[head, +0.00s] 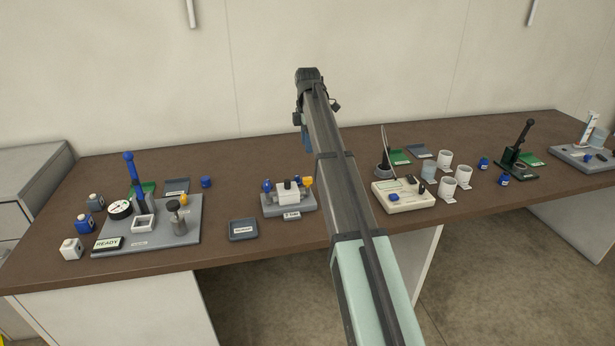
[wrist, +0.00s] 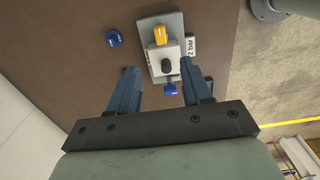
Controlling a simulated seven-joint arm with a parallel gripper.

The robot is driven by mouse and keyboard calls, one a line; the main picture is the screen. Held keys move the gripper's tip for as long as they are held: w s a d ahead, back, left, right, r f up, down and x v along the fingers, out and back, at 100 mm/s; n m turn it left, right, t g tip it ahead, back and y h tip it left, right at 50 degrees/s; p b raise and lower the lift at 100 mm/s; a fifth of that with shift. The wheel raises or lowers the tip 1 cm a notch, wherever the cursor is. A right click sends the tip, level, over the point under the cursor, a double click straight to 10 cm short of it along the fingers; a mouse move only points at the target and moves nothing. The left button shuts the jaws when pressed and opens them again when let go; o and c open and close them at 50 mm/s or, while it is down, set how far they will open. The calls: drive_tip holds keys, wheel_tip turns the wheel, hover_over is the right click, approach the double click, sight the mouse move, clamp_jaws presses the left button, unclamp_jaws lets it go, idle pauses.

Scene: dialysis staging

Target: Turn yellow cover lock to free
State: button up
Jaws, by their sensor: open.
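The yellow cover lock (head: 308,181) is a small yellow knob at the right end of a small grey-and-white valve block (head: 289,206). In the wrist view the yellow lock (wrist: 160,34) is at the top of the block, beyond a black knob (wrist: 166,66) and a blue knob (wrist: 170,89). My gripper (wrist: 160,82) is open and empty. Its two blue fingers appear either side of the blue-knob end of the block, with the yellow lock farther out. Height above the block is hard to tell. In the head view my arm hides most of the gripper.
A "2 bar" label (wrist: 191,48) sits beside the block. A loose blue cap (head: 206,182) and a grey tray (head: 243,230) are nearby. A gauge station (head: 185,238) stands left, and a cream box (head: 403,204) and white cups (head: 445,159) stand right.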

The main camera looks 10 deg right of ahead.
sight(307, 178)
wheel_tip(307, 178, down, 14)
drive_tip(key=shift+r, duration=0.25)
idle(0.3)
clamp_jaws()
idle(0.4)
